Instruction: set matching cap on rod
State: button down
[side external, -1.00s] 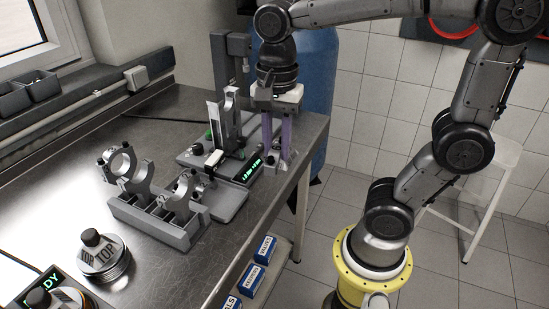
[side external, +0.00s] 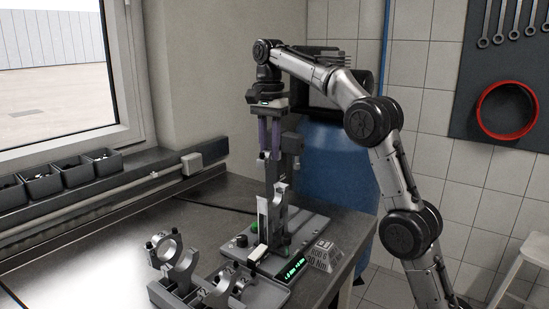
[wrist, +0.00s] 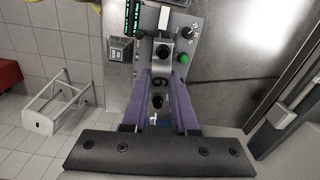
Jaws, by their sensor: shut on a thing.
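My gripper (side external: 270,156), with purple fingers, is shut on a small grey rod cap (wrist: 160,77). The cap bears a dark digit that looks like a 6 or 9, with a round bolt end above and below it in the wrist view. The grey rod (side external: 280,215) stands upright in the fixture (side external: 310,226) below the gripper.
A grey rack (side external: 178,291) with several ring-shaped caps (side external: 163,250) stands at the front left. A sign reading ROD 6, 30 Nm (side external: 325,257) stands beside the green display (side external: 294,270). A green button (wrist: 184,59) is near the gripper. Bins (side external: 60,172) line the window.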

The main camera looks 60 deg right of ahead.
jog(key=shift+m, duration=0.3)
jog(key=d+f, duration=0.1)
jog(key=w+d+f, duration=0.1)
jog(key=d+f, duration=0.1)
jog(key=shift+w+d+f, duration=0.1)
jog(key=shift+w+d, duration=0.05)
jog(key=shift+d, duration=0.15)
jog(key=shift+f, duration=2.3)
jog(key=shift+f, duration=1.3)
dwell(0.6)
jog(key=c, duration=0.6)
grip_release()
jog(key=o, duration=0.4)
jog(key=shift+r, duration=3.1)
